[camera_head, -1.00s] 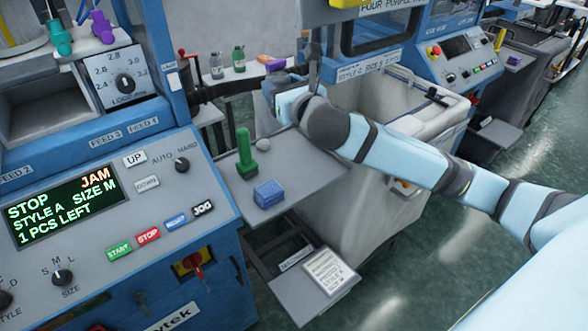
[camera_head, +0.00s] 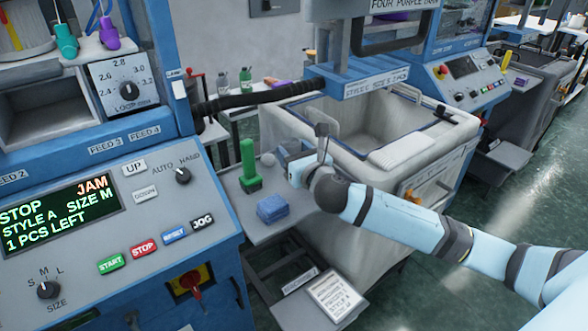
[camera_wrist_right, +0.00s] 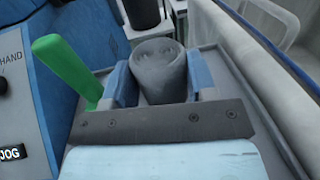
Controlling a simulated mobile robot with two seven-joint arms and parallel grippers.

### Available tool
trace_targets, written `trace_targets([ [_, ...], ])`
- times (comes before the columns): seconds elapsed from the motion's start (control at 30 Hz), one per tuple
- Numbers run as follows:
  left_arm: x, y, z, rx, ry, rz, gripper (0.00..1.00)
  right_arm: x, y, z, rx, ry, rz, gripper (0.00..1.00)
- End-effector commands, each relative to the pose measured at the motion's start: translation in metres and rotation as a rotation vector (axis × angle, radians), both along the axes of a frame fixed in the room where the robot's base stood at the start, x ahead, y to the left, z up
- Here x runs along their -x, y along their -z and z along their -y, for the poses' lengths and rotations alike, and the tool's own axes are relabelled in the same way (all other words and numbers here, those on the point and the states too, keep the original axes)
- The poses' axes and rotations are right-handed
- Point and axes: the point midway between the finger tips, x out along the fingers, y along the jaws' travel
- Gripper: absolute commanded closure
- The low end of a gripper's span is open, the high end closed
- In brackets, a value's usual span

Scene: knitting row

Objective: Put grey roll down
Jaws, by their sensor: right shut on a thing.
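The grey roll (camera_wrist_right: 157,72) is between the two blue fingers of my right gripper (camera_wrist_right: 160,82) in the right wrist view, with its round end showing. The gripper is shut on it. In the head view my right gripper (camera_head: 289,166) is over the right part of the grey side shelf (camera_head: 286,214), and the roll is hidden there or not clear. I cannot tell whether the roll touches the shelf. My left gripper is not in view.
A folded blue cloth (camera_head: 272,208) lies in front. A white-lined bin (camera_head: 345,140) is at the right; the machine panel (camera_head: 110,215) is at the left.

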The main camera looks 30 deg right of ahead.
Motion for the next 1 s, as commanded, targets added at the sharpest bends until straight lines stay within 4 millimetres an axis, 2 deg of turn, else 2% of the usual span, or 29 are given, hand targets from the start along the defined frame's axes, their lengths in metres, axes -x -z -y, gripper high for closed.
trace_targets([
  [0.2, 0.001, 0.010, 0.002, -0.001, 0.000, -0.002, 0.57, 0.000, 0.033, 0.000, -0.001, 0.001, -0.004, 0.70],
  [0.3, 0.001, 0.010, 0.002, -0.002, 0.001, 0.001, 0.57, 0.000, 0.042, 0.000, 0.001, 0.001, -0.002, 0.70],
  [0.67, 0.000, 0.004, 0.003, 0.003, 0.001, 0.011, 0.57, 0.000, 0.045, 0.000, 0.000, 0.001, -0.002, 0.70],
  [0.7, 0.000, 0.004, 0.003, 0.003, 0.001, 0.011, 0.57, 0.000, 0.044, 0.000, 0.000, 0.001, -0.002, 0.41],
  [0.8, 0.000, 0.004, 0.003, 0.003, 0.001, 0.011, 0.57, 0.000, 0.044, 0.000, 0.000, 0.001, -0.002, 0.22],
  [1.0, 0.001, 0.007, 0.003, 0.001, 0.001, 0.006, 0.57, 0.000, 0.044, 0.000, 0.000, 0.001, -0.001, 0.22],
])
